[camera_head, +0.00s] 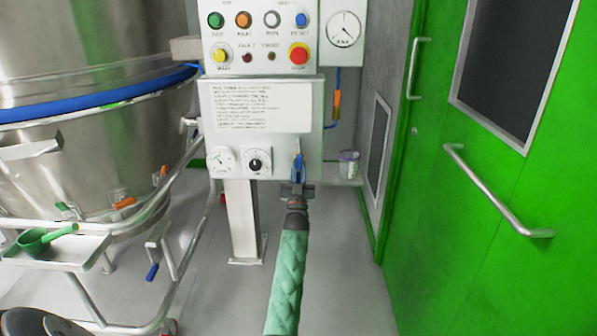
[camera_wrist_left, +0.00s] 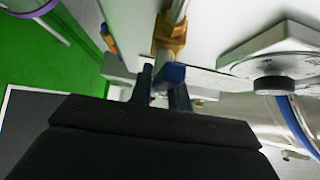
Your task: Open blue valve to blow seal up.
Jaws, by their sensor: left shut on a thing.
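The blue valve (camera_head: 298,164) is on the lower right of the control panel's front, below the white text label. My left gripper (camera_head: 298,187) is in front of it, with its arm in a green sleeve reaching up from the bottom. In the left wrist view the valve's blue handle (camera_wrist_left: 173,73) sits between the two dark fingers of the gripper (camera_wrist_left: 162,86), which is shut on it. A brass fitting (camera_wrist_left: 171,38) shows just beyond the handle. The fingers partly hide the valve. My right gripper is not in view.
The panel (camera_head: 262,100) carries several buttons and two dials left of the valve. A steel vessel (camera_head: 90,165) with a blue seal ring (camera_head: 100,105) stands left, beside a tray with a green scoop (camera_head: 45,238). A green door (camera_head: 480,190) with a bar handle is at right.

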